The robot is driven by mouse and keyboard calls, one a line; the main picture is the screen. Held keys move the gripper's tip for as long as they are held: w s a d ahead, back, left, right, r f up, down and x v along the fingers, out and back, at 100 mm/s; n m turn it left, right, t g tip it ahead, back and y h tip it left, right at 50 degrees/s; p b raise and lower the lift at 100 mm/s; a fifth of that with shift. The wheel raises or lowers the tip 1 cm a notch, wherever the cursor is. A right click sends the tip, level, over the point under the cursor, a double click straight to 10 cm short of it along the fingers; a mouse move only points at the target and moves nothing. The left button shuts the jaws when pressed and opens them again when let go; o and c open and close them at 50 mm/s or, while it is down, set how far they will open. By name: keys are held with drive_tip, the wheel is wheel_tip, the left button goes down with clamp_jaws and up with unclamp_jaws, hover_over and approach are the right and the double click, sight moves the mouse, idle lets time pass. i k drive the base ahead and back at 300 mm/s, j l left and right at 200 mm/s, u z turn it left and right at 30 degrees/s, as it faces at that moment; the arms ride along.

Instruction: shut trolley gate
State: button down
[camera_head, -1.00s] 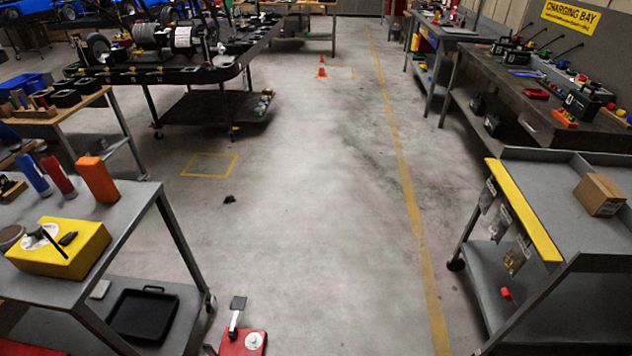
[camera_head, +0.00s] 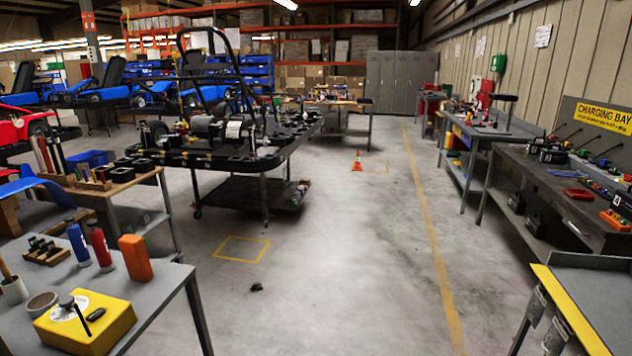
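A grey trolley (camera_head: 603,290) stands at the bottom right, cut off by the picture's edges. A yellow bar or panel (camera_head: 570,312) runs along its left side, with small hanging items (camera_head: 556,335) below it. I cannot tell whether this yellow part is the gate, or whether it is open or shut. My gripper is not in view.
A grey table (camera_head: 160,295) with a yellow box (camera_head: 85,322) stands at the lower left. A dark kart stand (camera_head: 225,155) is beyond it. Dark workbenches (camera_head: 550,190) line the right wall. An orange cone (camera_head: 357,162) stands far down the clear aisle.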

sight(587, 334)
drive_tip(key=z, duration=1.6)
drive_tip(key=i+j, duration=0.5)
drive_tip(key=j, duration=0.25)
drive_tip(key=i+j, duration=0.25)
drive_tip(key=i+l, duration=0.3)
drive_tip(key=i+j, duration=0.05)
drive_tip(key=i, duration=0.05)
